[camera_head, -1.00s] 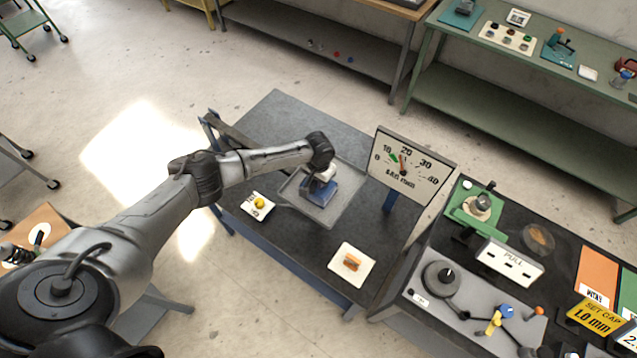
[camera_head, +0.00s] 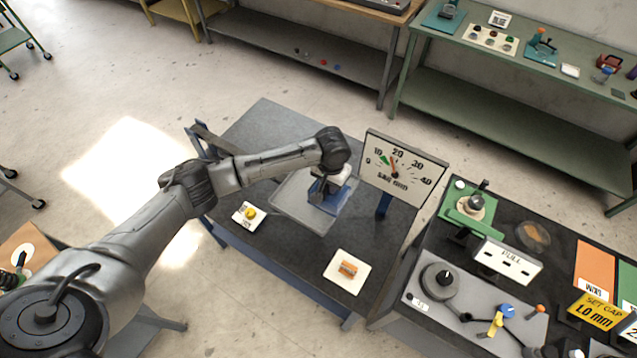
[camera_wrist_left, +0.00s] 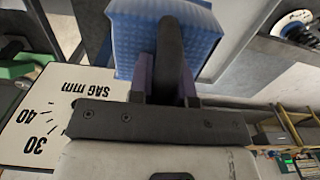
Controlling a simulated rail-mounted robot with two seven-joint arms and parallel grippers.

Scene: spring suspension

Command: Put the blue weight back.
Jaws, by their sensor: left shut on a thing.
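My left gripper (camera_head: 327,181) is shut on the blue weight (camera_head: 335,197), in the head view over the right part of the grey tray (camera_head: 288,209). In the left wrist view, the fingers (camera_wrist_left: 166,78) grip the dark handle (camera_wrist_left: 170,45) of the blue weight (camera_wrist_left: 206,38). The weight seems to hang above the tray, but my gripper hides part of it and the gap is hard to tell. The sag dial (camera_head: 402,190) stands right of the tray, its red pointer between 10 and 20. My right gripper is not in view.
A white pad with a yellow weight (camera_head: 249,213) lies left of the tray. Another with an orange weight (camera_head: 348,268) lies at the front right. A dark bench (camera_head: 420,335) with fixtures stands to the right. The dark table (camera_head: 268,120) is clear behind the tray.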

